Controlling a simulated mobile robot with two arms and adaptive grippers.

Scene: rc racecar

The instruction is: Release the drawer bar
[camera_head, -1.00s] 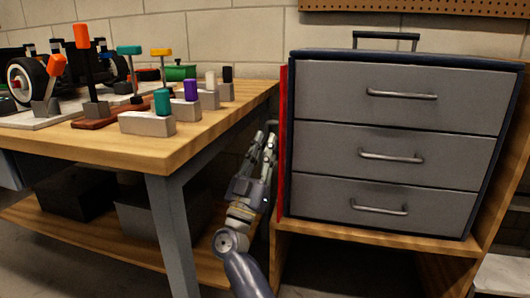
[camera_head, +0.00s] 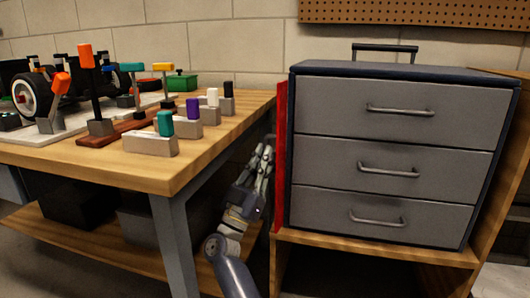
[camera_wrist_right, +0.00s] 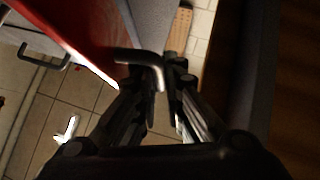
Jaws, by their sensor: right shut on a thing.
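The drawer bar is a red upright strip (camera_head: 281,160) along the left edge of the grey drawer cabinet (camera_head: 393,134). In the right wrist view the red bar (camera_wrist_right: 75,35) runs in from the upper left, with a bent metal handle (camera_wrist_right: 146,62) on it. My right gripper (camera_head: 266,150) is beside the bar, in the gap between cabinet and workbench. In the right wrist view the fingers of my right gripper (camera_wrist_right: 162,75) are shut on the end of that handle. Parts of the contact are dark. My left gripper is not in view.
The wooden workbench (camera_head: 205,150) stands close on the left, its leg (camera_head: 172,240) near my right arm. Several coloured-handled tools and a car with black wheels (camera_head: 33,95) are on it. The three drawers look closed.

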